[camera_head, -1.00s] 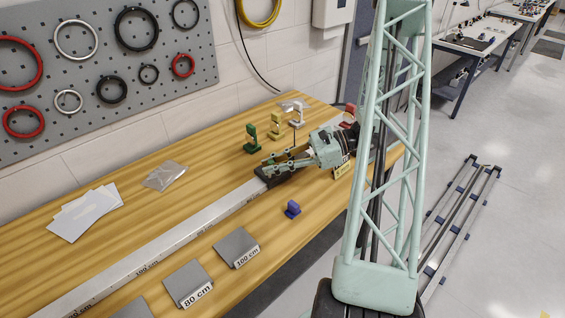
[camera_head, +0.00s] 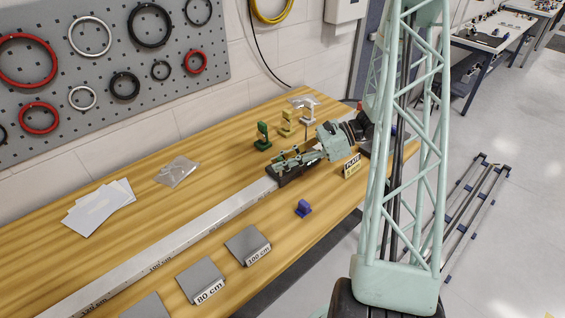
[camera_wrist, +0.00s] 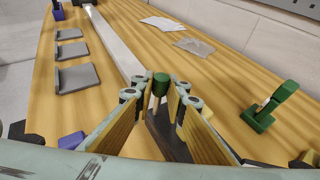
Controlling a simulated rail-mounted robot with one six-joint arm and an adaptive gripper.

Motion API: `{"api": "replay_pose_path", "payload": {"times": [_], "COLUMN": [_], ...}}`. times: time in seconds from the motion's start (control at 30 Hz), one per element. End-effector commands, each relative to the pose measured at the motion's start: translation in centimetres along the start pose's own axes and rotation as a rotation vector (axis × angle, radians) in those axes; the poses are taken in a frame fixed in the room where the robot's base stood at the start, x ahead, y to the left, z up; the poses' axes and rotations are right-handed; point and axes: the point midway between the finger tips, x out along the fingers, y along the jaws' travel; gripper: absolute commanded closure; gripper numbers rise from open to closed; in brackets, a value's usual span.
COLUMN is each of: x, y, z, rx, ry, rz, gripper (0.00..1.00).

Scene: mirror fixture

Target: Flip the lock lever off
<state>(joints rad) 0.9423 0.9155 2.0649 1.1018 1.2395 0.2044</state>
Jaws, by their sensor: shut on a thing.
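A black carriage (camera_head: 287,174) sits on the long silver rail on the wooden bench; its dark top shows between my fingers in the wrist view (camera_wrist: 167,138). A small lever with a green knob (camera_wrist: 160,80) stands up from it. I take this to be the lock lever. My gripper (camera_wrist: 160,97) comes in low and tilted, with a fingertip on either side of the lever just below the knob. The jaws are shut on it. In the head view my gripper (camera_head: 287,160) is over the carriage, and the lever is too small to make out.
The silver rail (camera_head: 215,215) runs along the bench. Green (camera_head: 263,136), yellow (camera_head: 286,122) and white (camera_head: 309,112) holders stand behind the gripper. Papers (camera_head: 100,206) lie left.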

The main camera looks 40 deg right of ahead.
Motion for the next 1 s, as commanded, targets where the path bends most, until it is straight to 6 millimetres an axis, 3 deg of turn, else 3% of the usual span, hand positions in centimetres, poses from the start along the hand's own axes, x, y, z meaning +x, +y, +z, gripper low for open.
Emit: {"api": "replay_pose_path", "payload": {"times": [0.2, 0.23, 0.4, 0.77, 1.0], "x": [0.0, 0.0, 0.0, -0.1, -1.3], "y": [0.0, 0.0, 0.0, 0.0, -0.1], "z": [0.0, 0.0, 0.0, 0.0, 0.0], "rx": [0.000, 0.000, 0.000, 0.000, -0.001], "ry": [0.000, 0.000, 0.000, 0.000, 0.000], "rz": [0.000, 0.000, 0.000, -0.001, -0.002], "gripper": [1.00, 0.87, 0.73, 0.73, 0.73]}}
